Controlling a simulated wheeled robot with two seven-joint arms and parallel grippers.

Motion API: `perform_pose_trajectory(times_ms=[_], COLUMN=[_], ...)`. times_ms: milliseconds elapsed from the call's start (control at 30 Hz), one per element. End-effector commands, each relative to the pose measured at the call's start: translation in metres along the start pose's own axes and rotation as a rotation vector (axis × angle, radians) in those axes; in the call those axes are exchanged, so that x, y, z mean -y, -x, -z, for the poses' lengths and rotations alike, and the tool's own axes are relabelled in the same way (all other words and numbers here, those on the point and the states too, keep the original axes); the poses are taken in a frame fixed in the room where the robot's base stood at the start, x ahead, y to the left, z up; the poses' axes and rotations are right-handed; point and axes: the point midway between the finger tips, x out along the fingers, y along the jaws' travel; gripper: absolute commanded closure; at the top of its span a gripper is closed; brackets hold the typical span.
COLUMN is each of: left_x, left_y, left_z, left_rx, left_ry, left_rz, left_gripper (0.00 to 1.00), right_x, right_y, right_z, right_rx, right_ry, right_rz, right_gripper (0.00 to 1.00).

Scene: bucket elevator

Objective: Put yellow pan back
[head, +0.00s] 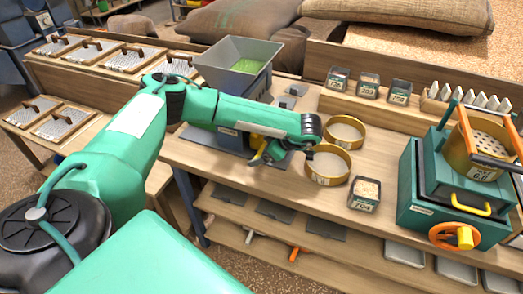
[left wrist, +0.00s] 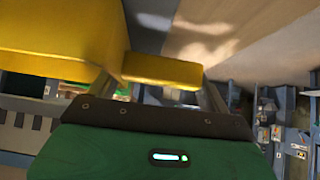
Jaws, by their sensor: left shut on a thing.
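The yellow pan (head: 257,141) shows only as a small patch in the head view, at the foot of the grey machine and mostly hidden behind my left arm. In the left wrist view the pan (left wrist: 60,35) fills the upper left, and its yellow grip (left wrist: 162,71) lies between the fingers. My left gripper (head: 267,157) is shut on that grip. I cannot tell whether the pan touches the bench. The grey machine has a wide hopper (head: 203,64) with green material inside. My right gripper is not in view.
Two round brass sieves (head: 326,168) stand just right of my left gripper, with a labelled sample box (head: 364,194) nearby. A teal machine (head: 420,200) with an orange handwheel stands at the right. Small boxes (head: 368,85) line the back. Bare bench (head: 205,157) shows at the left front.

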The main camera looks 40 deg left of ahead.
Motion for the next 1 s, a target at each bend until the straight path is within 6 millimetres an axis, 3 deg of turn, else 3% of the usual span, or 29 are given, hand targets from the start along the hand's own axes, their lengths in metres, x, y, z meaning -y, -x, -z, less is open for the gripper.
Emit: perform_pose_trajectory(times_ms=[267, 300, 367, 733, 1000], left_x=[0.0, 0.0, 0.001, 0.0, -0.001], left_y=[-0.003, -0.002, -0.002, 0.007, 0.062], left_z=[-0.003, -0.002, -0.002, -0.001, 0.001], left_rx=[0.0, 0.0, 0.0, 0.001, 0.001], left_ry=[0.001, 0.0, 0.0, 0.0, 0.0], left_rz=[0.0, 0.0, 0.0, -0.002, -0.006], left_gripper=[0.66, 0.14, 0.02, 0.0, 0.0], right_x=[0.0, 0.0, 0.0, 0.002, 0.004], right_y=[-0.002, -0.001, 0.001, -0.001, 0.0], right_z=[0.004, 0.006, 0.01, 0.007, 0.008], right_rx=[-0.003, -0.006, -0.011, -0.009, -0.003], right_ry=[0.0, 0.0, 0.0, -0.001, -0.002], right_rz=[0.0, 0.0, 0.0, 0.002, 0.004], right_gripper=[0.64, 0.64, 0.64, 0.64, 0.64])
